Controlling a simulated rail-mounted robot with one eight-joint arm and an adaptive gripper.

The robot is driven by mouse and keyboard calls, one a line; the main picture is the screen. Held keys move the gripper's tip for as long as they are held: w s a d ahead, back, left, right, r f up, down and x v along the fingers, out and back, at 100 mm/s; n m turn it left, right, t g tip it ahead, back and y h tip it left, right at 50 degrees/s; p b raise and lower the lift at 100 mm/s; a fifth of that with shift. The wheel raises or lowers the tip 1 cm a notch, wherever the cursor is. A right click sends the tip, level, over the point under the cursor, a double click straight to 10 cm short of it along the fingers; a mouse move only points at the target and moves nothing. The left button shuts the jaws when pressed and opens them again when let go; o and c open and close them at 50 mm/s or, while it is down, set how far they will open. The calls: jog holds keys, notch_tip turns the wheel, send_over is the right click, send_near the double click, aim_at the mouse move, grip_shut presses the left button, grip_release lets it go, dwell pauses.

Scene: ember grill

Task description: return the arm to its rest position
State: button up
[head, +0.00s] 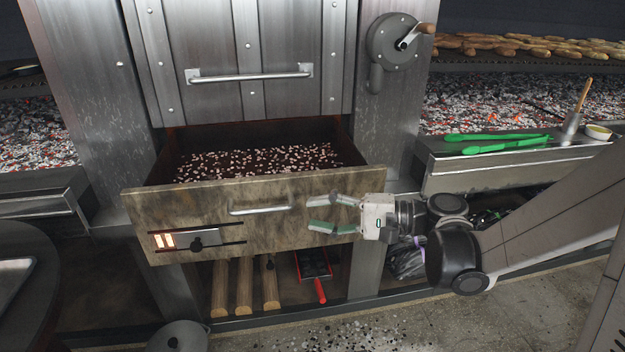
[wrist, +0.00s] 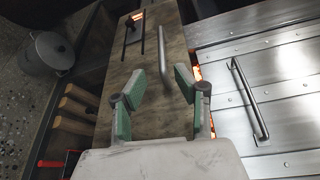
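My gripper (head: 322,214) is in front of the right part of an open drawer (head: 190,199) in the head view, pointing left. Its two green-padded fingers are spread apart with nothing between them. In the wrist view the fingers (wrist: 158,82) also stand apart, with the drawer front (wrist: 150,45) beyond them. The drawer's bar handle (head: 262,210) lies to the left of the fingertips, apart from them. It also shows in the wrist view (wrist: 164,57). My arm reaches in from the right in the head view.
The drawer holds glowing-flecked embers (head: 260,160). Green tongs (head: 500,144) lie on the right ledge. Logs (head: 245,287) and a red-handled shovel (head: 317,268) are below.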

jog(key=s+d+r+n+t+h+p, duration=0.1)
jog(key=s+d+r+n+h+p, duration=0.1)
jog(key=s+d+r+h+p, duration=0.3)
jog(key=s+d+r+n+t+h+p, duration=0.1)
jog(key=s+d+r+n+h+p, duration=0.2)
jog(key=s+d+h, duration=0.7)
jog(key=s+r+h+p, duration=0.1)
jog(key=r+p, duration=0.1)
jog(key=p, duration=0.1)
jog(key=shift+d+t, duration=0.35)
jog(key=shift+t, duration=0.05)
